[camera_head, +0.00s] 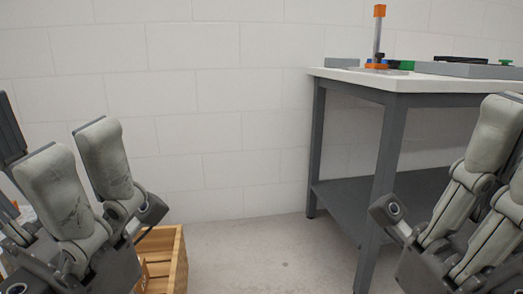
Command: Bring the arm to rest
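My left gripper (78,160) is at the lower left, with its two grey fingers pointing up and a gap between them. It is open and I see nothing held in it. My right gripper (509,155) is at the right edge, in front of the table's lower part. One of its fingers shows pointing up; the other is cut off by the picture edge, so I cannot tell whether it is open or shut. No object shows in the visible part of it.
A table (430,86) with a white top and grey legs stands at the right. On it are an orange-topped post (377,40), a grey tray (470,70) and small green parts. A wooden crate (178,262) is on the floor beside my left gripper. The middle floor is clear.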

